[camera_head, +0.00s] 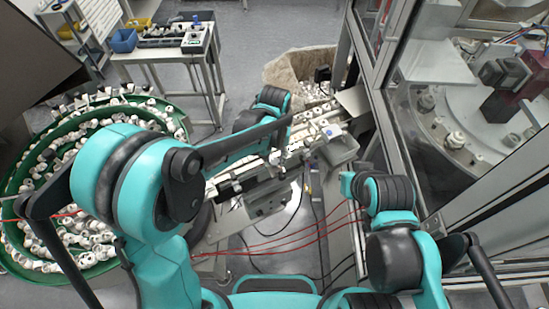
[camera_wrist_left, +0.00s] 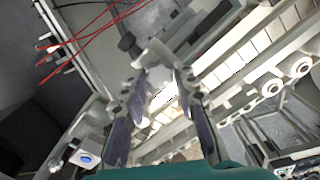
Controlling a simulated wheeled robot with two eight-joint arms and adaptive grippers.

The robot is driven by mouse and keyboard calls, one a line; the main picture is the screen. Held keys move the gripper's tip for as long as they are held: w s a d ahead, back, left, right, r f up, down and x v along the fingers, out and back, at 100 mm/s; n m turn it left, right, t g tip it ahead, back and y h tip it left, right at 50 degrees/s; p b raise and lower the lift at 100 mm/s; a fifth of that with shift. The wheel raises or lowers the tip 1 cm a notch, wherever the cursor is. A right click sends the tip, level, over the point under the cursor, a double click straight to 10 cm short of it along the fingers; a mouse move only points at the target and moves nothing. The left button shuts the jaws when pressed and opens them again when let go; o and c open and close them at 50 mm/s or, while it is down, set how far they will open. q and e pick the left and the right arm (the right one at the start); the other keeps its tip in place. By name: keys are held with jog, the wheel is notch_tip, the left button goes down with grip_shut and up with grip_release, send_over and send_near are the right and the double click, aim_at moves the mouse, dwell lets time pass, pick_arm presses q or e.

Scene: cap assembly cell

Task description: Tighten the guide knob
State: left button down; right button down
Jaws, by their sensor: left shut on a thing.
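My left gripper (camera_head: 297,152) reaches over the guide rail of the cap conveyor (camera_head: 236,187) in the head view, partly hidden by its own arm. In the left wrist view its two dark fingers (camera_wrist_left: 160,78) stand on either side of a small light grey part at the rail and are shut on it. I take this part to be the guide knob, though the fingertips mostly hide it. A black knob (camera_wrist_left: 128,42) shows just beyond the left finger, apart from it. My right arm is folded at the right, and its gripper is out of view.
A green bowl feeder (camera_head: 22,165) full of white caps stands at the left. A glass-walled machine (camera_head: 410,190) with a rotary table closes off the right side. Red cables (camera_head: 290,240) hang below the conveyor. A table with a tray (camera_head: 165,50) stands behind.

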aim_at(274, 161)
pick_arm(q)
jog(key=c, duration=1.2)
grip_release()
notch_tip(274, 161, up, 12)
jog(key=shift+r, duration=0.1)
